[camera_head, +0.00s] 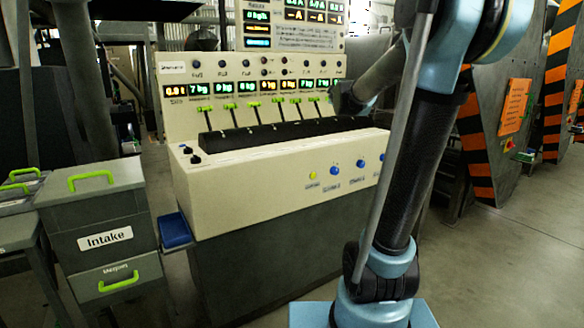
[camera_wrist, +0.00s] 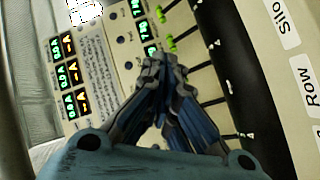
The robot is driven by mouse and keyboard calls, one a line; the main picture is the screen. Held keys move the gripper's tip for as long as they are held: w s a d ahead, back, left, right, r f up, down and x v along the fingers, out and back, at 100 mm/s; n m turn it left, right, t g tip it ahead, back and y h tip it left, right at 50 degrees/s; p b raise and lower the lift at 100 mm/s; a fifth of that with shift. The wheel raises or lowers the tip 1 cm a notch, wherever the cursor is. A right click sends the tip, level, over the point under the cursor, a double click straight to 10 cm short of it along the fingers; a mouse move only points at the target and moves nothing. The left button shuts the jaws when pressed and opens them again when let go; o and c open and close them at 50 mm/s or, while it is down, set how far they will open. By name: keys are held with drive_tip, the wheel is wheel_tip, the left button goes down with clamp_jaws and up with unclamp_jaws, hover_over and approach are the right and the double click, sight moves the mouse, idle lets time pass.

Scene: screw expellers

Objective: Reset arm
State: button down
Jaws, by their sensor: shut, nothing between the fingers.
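My gripper (camera_wrist: 160,68) shows in the wrist view with its dark fingertips together and nothing between them. Behind it in that view is the control panel, turned on its side, with green-tipped levers and lit displays. In the head view the cream control console (camera_head: 270,170) stands in the middle, with a row of green-tipped levers (camera_head: 265,112). My blue and black arm rises at the right of the head view, in front of the console's right end. The gripper is not clear in the head view; its fingertips cannot be made out there.
A grey cabinet labelled Intake (camera_head: 105,238), with green handles, stands left of the console. A blue tray (camera_head: 174,231) sits at the console's left side. Orange-and-black striped machines (camera_head: 470,120) stand at the right. Bare floor (camera_head: 510,260) is open at the lower right.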

drive_tip(key=s+d+f+m+g+h, duration=0.1)
drive_tip(key=s+d+f+m+g, duration=0.25)
drive_tip(key=s+f, duration=0.6)
drive_tip(key=s+d+f+m+g+h, duration=0.1)
drive_tip(key=s+d+f+m+g, duration=0.25)
drive_tip(key=s+f, duration=0.6)
drive_tip(key=s+a+f+m+g+y, duration=0.1)
drive_tip(key=s+a+f+g, duration=0.1)
drive_tip(key=s+f, duration=0.3)
drive_tip(key=s+a+f+m+g+y, duration=0.1)
drive_tip(key=s+f, duration=0.5)
drive_tip(key=s, duration=0.7)
drive_tip(key=s+a+f+m+g+y, duration=0.1)
drive_tip(key=s+a+f+g, duration=0.2)
drive_tip(key=s, duration=0.6)
wheel_tip(320, 180, down, 2)
drive_tip(key=shift+f+m+g, duration=0.25)
drive_tip(key=shift+m+g, duration=0.15)
drive_tip(key=shift+g, duration=0.3)
drive_tip(key=shift+w, duration=0.15)
drive_tip(key=shift+w+f, duration=0.2)
drive_tip(key=shift+w, duration=0.15)
